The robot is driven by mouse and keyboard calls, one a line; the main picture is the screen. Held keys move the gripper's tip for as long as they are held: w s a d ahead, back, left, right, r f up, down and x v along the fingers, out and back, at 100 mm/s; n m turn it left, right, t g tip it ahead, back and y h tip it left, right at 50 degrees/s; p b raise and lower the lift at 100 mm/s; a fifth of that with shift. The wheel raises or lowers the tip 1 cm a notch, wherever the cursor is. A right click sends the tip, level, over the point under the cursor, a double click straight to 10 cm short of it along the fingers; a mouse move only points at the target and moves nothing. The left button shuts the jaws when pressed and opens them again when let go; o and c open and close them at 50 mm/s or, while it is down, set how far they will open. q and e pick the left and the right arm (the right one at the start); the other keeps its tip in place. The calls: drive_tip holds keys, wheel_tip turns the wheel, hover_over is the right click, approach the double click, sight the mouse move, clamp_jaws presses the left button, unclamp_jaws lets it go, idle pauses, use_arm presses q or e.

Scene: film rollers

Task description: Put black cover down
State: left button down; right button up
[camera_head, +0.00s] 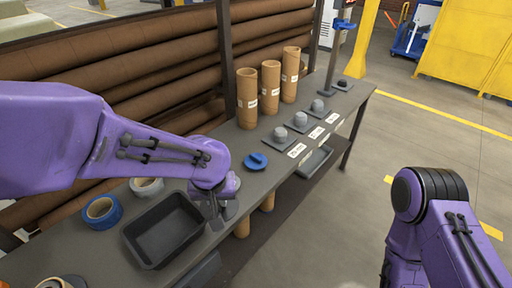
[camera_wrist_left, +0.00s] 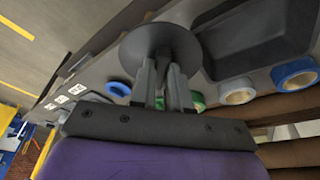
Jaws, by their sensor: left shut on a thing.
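The black cover (camera_wrist_left: 160,42) is a dark round disc at the top middle of the left wrist view. My left gripper (camera_wrist_left: 165,72) is shut on it, with the fingers at the disc's underside in that picture. In the head view the left gripper (camera_head: 216,212) points down by the table's front edge, just right of the black tray, and a dark edge of the cover (camera_head: 231,210) shows beside the fingers. I cannot tell whether the cover touches the table. My right arm shows at the lower right of the head view, but its gripper is out of frame.
The black tray (camera_head: 137,238), a blue tape roll (camera_head: 103,211) and a pale roll (camera_head: 147,187) lie left of the gripper. A blue cap (camera_head: 256,161) lies beyond it. Grey caps on dark pads and three brown tubes (camera_head: 271,87) stand farther along the grey table.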

use_arm(q)
drive_tip(key=w+a+f+p, duration=0.1)
drive_tip(key=w+f, duration=0.2)
drive_tip(key=w, duration=0.1)
drive_tip(key=w+a+f, duration=0.2)
drive_tip(key=w+f, duration=0.1)
drive_tip(key=w, duration=0.1)
drive_tip(key=w+a+f+p, duration=0.1)
drive_tip(key=w+a+f, duration=0.1)
drive_tip(key=w+f, duration=0.1)
drive_tip(key=shift+w+f+p, duration=0.3)
drive_tip(key=shift+w+p, duration=0.05)
drive_tip(key=shift+w, duration=0.35)
drive_tip(key=x, duration=0.3)
drive_tip(key=shift+s, duration=0.25)
drive_tip(key=shift+s+f, duration=0.1)
drive_tip(key=shift+f, duration=0.15)
drive_tip(key=shift+s, duration=0.15)
drive_tip(key=c, duration=1.1)
unclamp_jaws()
drive_tip(key=shift+w+f, duration=0.1)
drive_tip(key=shift+w, duration=0.2)
drive_tip(key=b+v, duration=0.1)
drive_tip(key=v, duration=1.1)
